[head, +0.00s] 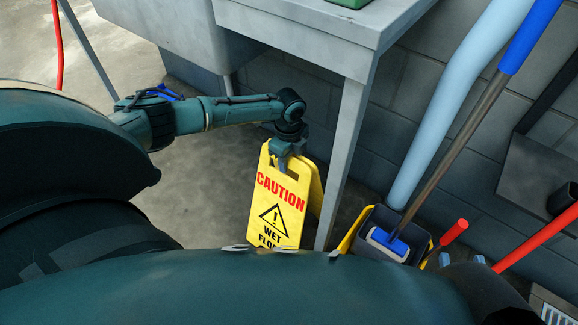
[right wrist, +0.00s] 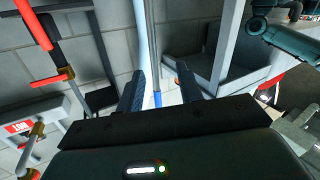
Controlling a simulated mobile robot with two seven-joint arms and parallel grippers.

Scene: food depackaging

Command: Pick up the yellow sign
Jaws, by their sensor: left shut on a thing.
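The yellow sign (head: 276,212) is an A-frame board reading "CAUTION" and "WET FLOOR". It stands close to upright beside the metal table leg in the head view, its lower edge hidden by my own body. My left gripper (head: 284,158) comes down from above and is shut on the sign's top edge. My right gripper (right wrist: 160,70) shows in the right wrist view, its two dark fingers apart with no thing held between them. The sign is not discernible in the right wrist view.
The metal table (head: 330,42) and its leg (head: 345,160) are close right of the sign. A mop bucket (head: 372,222) with a blue-handled mop (head: 440,150) and a light blue pipe (head: 450,95) stand further right by the brick wall. Open floor (head: 195,190) lies to the left.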

